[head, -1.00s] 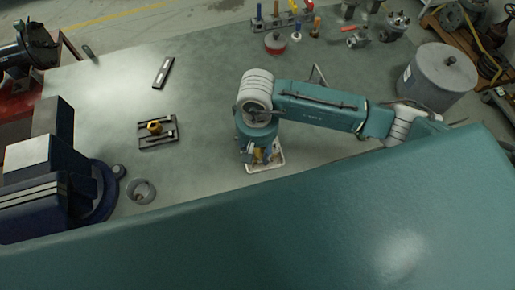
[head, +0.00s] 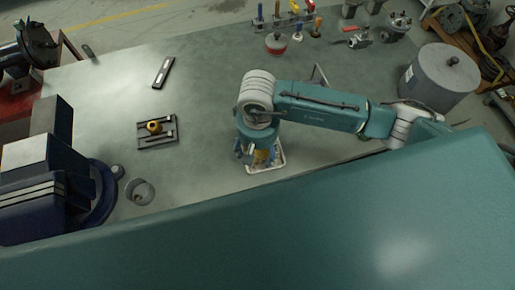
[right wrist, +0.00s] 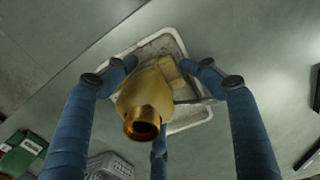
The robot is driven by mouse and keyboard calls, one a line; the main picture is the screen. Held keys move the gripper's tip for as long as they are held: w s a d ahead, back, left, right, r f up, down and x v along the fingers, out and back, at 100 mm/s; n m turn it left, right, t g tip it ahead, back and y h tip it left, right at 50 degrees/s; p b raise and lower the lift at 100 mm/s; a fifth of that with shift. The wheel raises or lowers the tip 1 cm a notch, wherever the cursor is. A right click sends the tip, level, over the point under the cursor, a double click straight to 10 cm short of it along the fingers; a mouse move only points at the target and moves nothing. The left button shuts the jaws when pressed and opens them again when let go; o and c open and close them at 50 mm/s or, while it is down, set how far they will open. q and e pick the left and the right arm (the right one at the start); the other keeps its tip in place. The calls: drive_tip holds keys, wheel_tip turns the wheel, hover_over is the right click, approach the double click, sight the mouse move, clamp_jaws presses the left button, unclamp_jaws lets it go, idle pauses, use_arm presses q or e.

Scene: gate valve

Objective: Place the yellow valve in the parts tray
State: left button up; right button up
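The yellow valve (right wrist: 145,95) shows in the right wrist view with its brass opening facing the camera. It appears to sit in or just over the white parts tray (right wrist: 189,123), overlapping its left side. My right gripper (right wrist: 158,88) is around the valve with its blue fingers spread; a gap shows between the valve and the right finger. In the head view the right gripper (head: 257,153) points down at the tray (head: 268,168), which it partly hides; a bit of yellow shows there. Whether the valve rests on the tray floor is hidden. My left gripper is out of view.
A dark fixture plate (head: 157,140) with a small brass part, a level (head: 163,72) and a grey ring (head: 139,192) lie left on the bench. A blue vise (head: 92,192) stands at far left. A grey drum (head: 440,76) and several tools line the back.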

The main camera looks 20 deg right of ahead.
drive_tip(key=shift+s+d+r, duration=0.1)
drive_tip(key=shift+r+p, duration=0.35)
drive_tip(key=shift+p, duration=0.35)
drive_tip(key=r+b, duration=0.2)
drive_tip(key=r, duration=0.3)
drive_tip(key=r+b, duration=0.2)
drive_tip(key=r, duration=0.4)
drive_tip(key=shift+w, duration=0.2)
drive_tip(key=shift+s+r, duration=0.1)
drive_tip(key=shift+r, duration=0.35)
drive_tip(key=shift+s+f, duration=0.1)
